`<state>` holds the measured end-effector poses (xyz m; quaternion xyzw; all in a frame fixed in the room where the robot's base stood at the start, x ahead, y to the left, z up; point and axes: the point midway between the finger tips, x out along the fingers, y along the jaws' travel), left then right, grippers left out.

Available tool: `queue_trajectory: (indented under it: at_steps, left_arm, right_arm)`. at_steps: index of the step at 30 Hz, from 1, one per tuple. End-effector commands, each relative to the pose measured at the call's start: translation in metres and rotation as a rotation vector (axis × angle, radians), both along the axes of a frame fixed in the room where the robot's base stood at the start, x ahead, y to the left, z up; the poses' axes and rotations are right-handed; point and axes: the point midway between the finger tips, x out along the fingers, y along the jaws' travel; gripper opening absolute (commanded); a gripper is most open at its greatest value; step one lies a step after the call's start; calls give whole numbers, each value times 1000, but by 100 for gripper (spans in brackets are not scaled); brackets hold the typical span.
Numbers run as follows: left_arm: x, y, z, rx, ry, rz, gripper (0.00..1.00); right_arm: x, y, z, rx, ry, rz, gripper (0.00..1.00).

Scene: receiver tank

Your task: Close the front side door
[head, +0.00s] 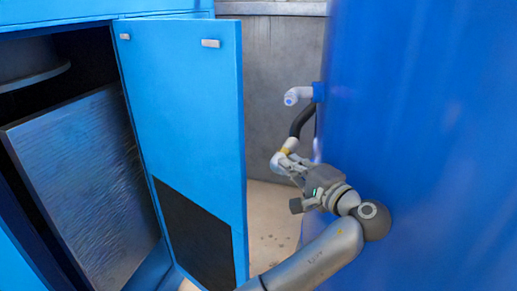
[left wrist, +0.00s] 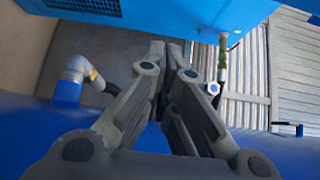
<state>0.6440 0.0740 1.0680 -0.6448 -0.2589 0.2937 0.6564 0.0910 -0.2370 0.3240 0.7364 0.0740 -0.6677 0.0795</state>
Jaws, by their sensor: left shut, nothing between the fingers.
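The front side door (head: 185,110) is a tall light-blue panel with a black lower section (head: 195,235). It stands swung out from the blue cabinet (head: 60,15), leaving the dark inside open to view. My left gripper (head: 284,163) is shut and empty, to the right of the door's free edge, with a gap between them in the head view. In the left wrist view my left gripper (left wrist: 166,50) points toward a light-blue surface along the top (left wrist: 200,12), likely part of the cabinet or door. My right gripper is in neither view.
A large dark-blue tank (head: 430,130) fills the right side, close beside my left arm. A white pipe end (head: 297,95) and a black hose (head: 302,121) stand close to the gripper. A white elbow (left wrist: 78,72) shows in the left wrist view. A grey wall (head: 275,60) stands behind.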

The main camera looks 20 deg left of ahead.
Motion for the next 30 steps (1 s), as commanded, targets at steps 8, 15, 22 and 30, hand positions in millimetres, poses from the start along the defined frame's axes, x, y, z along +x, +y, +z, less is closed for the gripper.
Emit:
queue_trajectory:
  at_steps: [8, 15, 22, 30]
  left_arm:
    - [-1, 12, 30, 9, -53, 39, 0]
    - [33, 50, 31, 11, -52, 40, 0]
    - [48, 77, 29, 6, -51, 35, 0]
    - [24, 86, 29, 7, -51, 34, 0]
  right_arm:
    - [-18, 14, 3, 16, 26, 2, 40]
    - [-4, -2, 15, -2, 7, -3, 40]
    - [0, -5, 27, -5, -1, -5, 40]
    - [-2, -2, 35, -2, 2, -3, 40]
